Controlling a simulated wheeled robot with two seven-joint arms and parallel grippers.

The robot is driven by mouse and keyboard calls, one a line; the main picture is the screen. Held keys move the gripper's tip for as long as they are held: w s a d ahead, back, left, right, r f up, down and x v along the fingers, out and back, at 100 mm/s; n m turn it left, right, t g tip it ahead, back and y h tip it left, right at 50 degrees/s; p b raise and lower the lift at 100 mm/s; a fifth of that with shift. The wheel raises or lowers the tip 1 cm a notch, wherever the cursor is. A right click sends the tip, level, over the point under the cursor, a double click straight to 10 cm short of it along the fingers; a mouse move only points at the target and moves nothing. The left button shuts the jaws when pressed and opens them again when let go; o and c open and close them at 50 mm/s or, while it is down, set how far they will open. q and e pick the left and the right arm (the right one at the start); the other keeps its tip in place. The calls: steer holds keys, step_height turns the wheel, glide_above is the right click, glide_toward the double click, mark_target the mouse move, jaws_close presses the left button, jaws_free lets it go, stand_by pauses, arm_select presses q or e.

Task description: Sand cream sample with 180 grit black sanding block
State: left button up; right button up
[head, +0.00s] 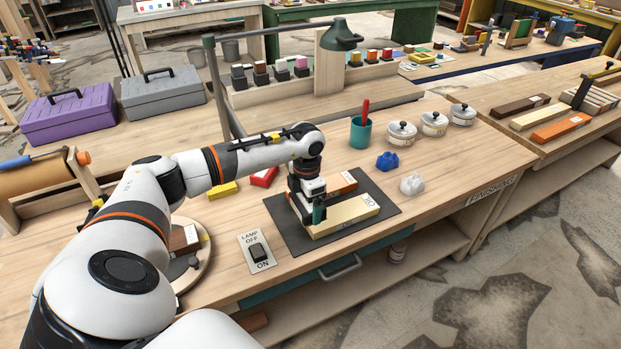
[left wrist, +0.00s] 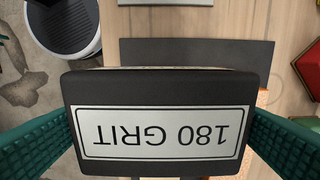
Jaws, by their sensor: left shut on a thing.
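The cream sample (head: 346,215) is a long pale block lying on the dark mat (head: 380,191) on the workbench. My left gripper (head: 314,214) is at the left end of the cream sample, pointing down. In the left wrist view its teal fingers are shut on the black sanding block (left wrist: 160,89), whose white label reads "180 GRIT" upside down. The head view hardly shows the block behind the fingers, so I cannot tell whether it touches the sample. An orange-brown sample (head: 348,181) lies behind the cream one. My right gripper is not in view.
A lamp switch plate (head: 257,252) lies left of the mat. Blue (head: 387,161) and white (head: 412,184) lumpy pieces stand to its right. A teal cup (head: 361,133) and lidded white pots (head: 401,135) stand behind. Red (head: 264,177) and yellow (head: 223,190) blocks lie near my arm.

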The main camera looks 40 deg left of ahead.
arm_select(q)
steer(key=shift+r+p, duration=0.35)
steer(key=shift+r, duration=0.85)
steer(key=shift+f, duration=0.1)
